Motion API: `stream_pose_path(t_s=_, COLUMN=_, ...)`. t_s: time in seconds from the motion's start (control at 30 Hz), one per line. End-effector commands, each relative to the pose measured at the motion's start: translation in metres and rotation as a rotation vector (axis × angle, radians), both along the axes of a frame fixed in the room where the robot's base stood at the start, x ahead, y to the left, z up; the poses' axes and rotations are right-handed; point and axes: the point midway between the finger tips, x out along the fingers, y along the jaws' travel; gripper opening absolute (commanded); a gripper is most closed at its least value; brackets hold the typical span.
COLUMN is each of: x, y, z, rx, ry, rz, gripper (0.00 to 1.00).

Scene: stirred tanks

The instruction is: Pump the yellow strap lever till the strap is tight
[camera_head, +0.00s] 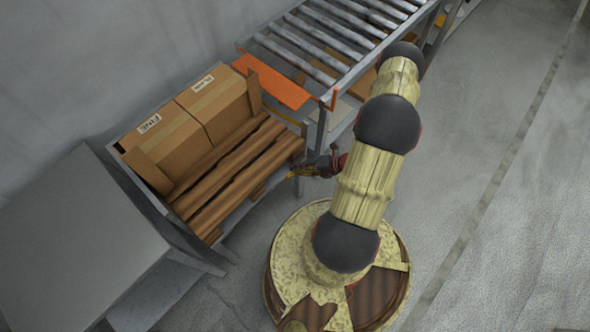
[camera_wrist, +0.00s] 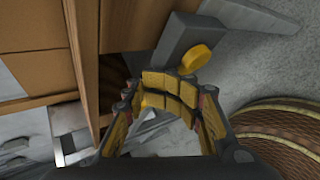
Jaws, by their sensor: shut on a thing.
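My gripper (camera_head: 308,170) is at the right end of the wooden pallet, beside the conveyor's near leg. In the wrist view my gripper (camera_wrist: 170,92) has its yellow-padded fingers closed together. It is shut on the yellow strap lever, which is mostly hidden by the fingers. A grey block (camera_wrist: 184,36) with a round yellow knob (camera_wrist: 195,58) sits just beyond the fingertips. A yellow strap (camera_head: 284,116) shows partly behind the boxes. How tight it is cannot be told.
Two cardboard boxes (camera_head: 172,138) stand on the brown slatted pallet (camera_head: 236,178). A roller conveyor (camera_head: 340,35) with an orange end plate (camera_head: 272,82) is behind. A grey cabinet (camera_head: 75,245) is at the left. The floor (camera_head: 480,240) at the right is clear.

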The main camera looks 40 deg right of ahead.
Motion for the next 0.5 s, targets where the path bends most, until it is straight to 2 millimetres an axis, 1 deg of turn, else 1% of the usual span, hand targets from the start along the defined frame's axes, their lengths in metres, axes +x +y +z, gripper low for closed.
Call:
stream_pose_path(t_s=0.1, x=0.001, y=-0.004, z=0.008, rx=-0.002, ry=-0.003, rz=0.001, gripper=0.00)
stream_pose_path(t_s=0.5, x=0.001, y=-0.016, z=0.027, rx=-0.003, ry=-0.004, rz=0.002, gripper=0.00)
